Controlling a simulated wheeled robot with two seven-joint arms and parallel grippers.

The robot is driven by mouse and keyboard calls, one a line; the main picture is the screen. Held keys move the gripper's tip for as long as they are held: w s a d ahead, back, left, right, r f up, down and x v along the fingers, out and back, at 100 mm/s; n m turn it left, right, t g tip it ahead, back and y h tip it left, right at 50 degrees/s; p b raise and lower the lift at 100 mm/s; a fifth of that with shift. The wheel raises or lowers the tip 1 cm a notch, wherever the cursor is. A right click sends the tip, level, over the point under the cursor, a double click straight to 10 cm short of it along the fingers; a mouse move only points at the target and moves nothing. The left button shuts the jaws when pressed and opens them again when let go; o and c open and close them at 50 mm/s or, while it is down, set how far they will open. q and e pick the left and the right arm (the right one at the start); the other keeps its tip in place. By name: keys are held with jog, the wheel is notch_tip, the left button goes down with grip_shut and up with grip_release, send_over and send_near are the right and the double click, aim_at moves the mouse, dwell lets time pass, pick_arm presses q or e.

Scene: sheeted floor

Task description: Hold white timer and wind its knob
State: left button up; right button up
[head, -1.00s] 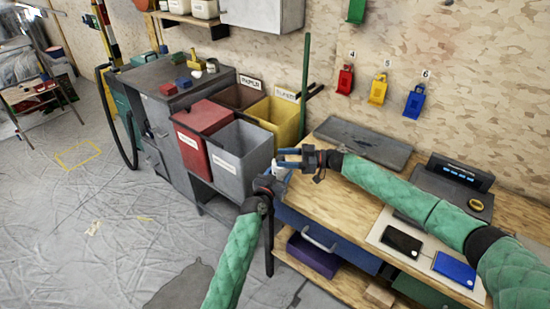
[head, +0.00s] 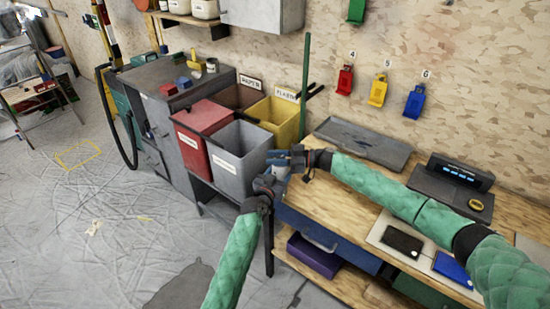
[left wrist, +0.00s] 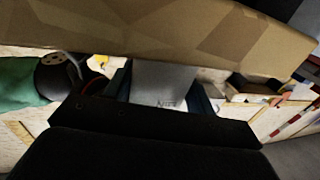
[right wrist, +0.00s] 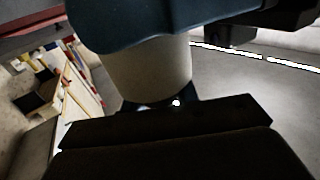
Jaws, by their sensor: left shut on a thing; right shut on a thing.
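The white timer (head: 283,172) is small and mostly hidden between my two grippers in the head view, in front of the grey bin. My left gripper (head: 274,180) is shut on it from below. In the left wrist view the timer (left wrist: 163,82) is a pale block with small lettering between the two blue fingers. My right gripper (head: 286,158) comes in from the right, just above the left one, and is shut. In the right wrist view a pale rounded piece (right wrist: 150,75) stands at its fingertips, partly covered by a dark blue shape. The knob's markings are not visible.
A wooden workbench (head: 335,185) lies under my right arm, with a grey tray (head: 362,143), a dark display device (head: 455,183), and black and blue boxes. Red, grey and yellow bins (head: 240,160) stand close behind the grippers. Floor at left is open.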

jog(key=shift+m+t, duration=0.3)
jog(key=shift+t, duration=0.2)
jog(key=m+t, duration=0.1)
jog(key=t, duration=0.1)
jog(key=m+t+h, duration=0.1)
jog(key=t, duration=0.1)
jog(key=m+t, duration=0.2)
jog(key=shift+w+d+h, duration=0.1)
jog(key=shift+w+h, duration=0.25)
jog(key=shift+h, duration=0.05)
jog(key=shift+w+d+m+t+h, duration=0.1)
jog(key=shift+w+m+t+h, duration=0.05)
jog(key=shift+m+t+h, duration=0.75)
jog(key=shift+w+d+m+t+h, duration=0.1)
jog(key=shift+m+t+h, duration=0.3)
jog(key=shift+m+t, duration=0.55)
jog(key=shift+t, duration=0.35)
jog(key=o, duration=1)
jog(key=shift+d, duration=0.1)
